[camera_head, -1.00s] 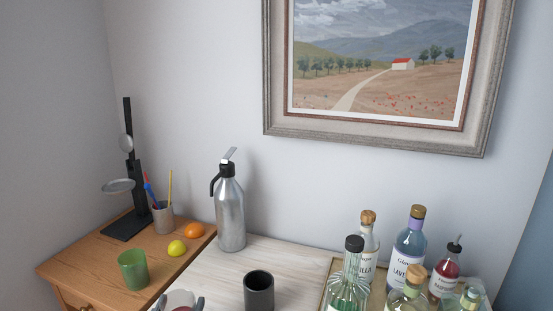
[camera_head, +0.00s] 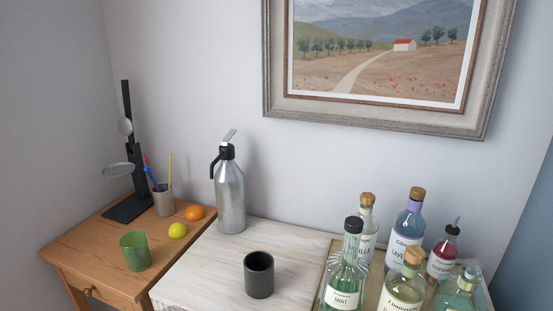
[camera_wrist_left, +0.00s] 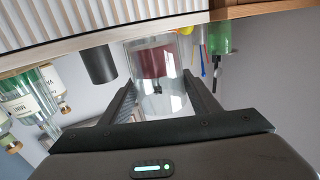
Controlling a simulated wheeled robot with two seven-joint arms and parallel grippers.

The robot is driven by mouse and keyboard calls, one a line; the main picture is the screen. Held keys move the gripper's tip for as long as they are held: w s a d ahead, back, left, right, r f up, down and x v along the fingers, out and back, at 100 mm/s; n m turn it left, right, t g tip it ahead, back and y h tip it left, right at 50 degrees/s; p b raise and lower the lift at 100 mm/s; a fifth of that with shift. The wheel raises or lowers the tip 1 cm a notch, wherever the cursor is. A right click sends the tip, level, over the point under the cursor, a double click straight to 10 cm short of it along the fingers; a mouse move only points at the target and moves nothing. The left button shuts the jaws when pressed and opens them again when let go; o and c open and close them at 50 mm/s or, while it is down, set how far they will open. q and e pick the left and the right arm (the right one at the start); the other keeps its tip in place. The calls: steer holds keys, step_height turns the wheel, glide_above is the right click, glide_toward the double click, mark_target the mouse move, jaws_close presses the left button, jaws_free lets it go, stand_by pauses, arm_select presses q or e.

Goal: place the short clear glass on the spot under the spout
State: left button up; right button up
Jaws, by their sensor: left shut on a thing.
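A clear glass (camera_wrist_left: 150,103) sits between the two fingers of my left gripper (camera_wrist_left: 160,82) in the left wrist view, which looks upside down. The gripper is shut on it. Something dark red shows in or through the glass; I cannot tell which. The silver siphon bottle (camera_head: 230,200) stands upright at the back of the pale top in the head view. Its black spout (camera_head: 213,168) points left and down. I see no clear mark on the surface under the spout. Neither gripper shows in the head view now, and my right gripper is in no view.
A dark cup (camera_head: 259,274) stands in front of the siphon on the pale wooden top (camera_head: 205,265). Several bottles crowd a tray (camera_head: 326,270) at right. A green cup (camera_head: 135,251), lemon (camera_head: 177,231), orange (camera_head: 194,213) and pencil pot (camera_head: 163,200) are on the brown table at left.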

arm_select(q)
steer(key=shift+s+f, duration=0.15)
steer(key=shift+s, duration=0.55)
steer(key=shift+s+f, duration=0.1)
steer(key=shift+s, duration=0.55)
stand_by(1.8)
steer(key=w+r+y, duration=0.1)
steer(key=w+r, duration=0.2)
steer(key=w, duration=0.4)
steer(key=w+r+n+y, duration=0.1)
steer(key=w+r, duration=0.3)
steer(key=w, duration=0.3)
steer(key=w+d+r, duration=0.1)
steer(key=w+r, duration=0.2)
steer(key=w, duration=0.4)
steer(key=shift+w+r+n+y, duration=0.25)
steer(key=shift+r+n+y, duration=0.15)
steer(key=shift+f, duration=0.1)
steer(key=shift+f, duration=2.4)
